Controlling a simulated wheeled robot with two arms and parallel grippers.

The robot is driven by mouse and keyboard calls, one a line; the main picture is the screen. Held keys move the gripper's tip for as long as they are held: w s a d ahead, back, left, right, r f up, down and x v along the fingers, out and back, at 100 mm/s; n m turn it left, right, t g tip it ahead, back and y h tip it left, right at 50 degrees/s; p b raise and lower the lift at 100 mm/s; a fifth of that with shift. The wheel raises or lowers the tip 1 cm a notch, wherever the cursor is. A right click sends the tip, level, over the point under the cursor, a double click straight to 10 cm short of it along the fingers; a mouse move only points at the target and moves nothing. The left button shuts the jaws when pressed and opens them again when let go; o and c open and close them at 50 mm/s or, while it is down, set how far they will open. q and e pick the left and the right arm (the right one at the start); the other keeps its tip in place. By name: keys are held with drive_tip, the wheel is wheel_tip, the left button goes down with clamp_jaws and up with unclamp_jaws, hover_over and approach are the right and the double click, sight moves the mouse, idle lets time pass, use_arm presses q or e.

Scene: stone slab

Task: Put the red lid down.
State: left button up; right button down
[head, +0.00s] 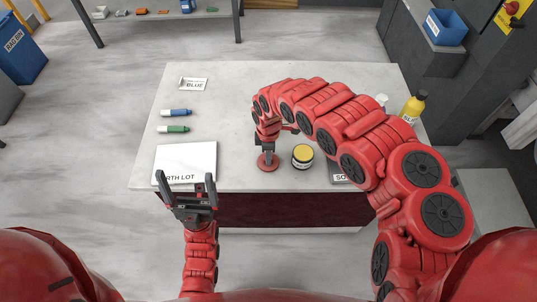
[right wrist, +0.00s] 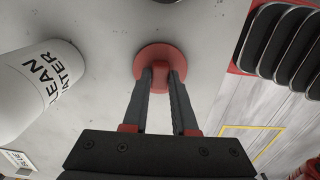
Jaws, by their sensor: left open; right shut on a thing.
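The red lid (head: 268,164) is a flat round disc with a knob, near the front middle of the stone slab (head: 235,85). My right gripper (head: 267,150) points down and is shut on its knob. In the right wrist view the lid (right wrist: 152,57) sits level between the fingertips (right wrist: 162,75). I cannot tell whether it touches the slab or hangs just above it. My left gripper (head: 185,180) is open and empty at the slab's front left edge, by a white sheet.
A yellow-topped jar (head: 303,155) stands close right of the lid. A yellow bottle (head: 413,107) stands right. The slab's centre left is clear.

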drive_tip(key=c, duration=0.7)
unclamp_jaws()
drive_tip(key=shift+f, duration=0.1)
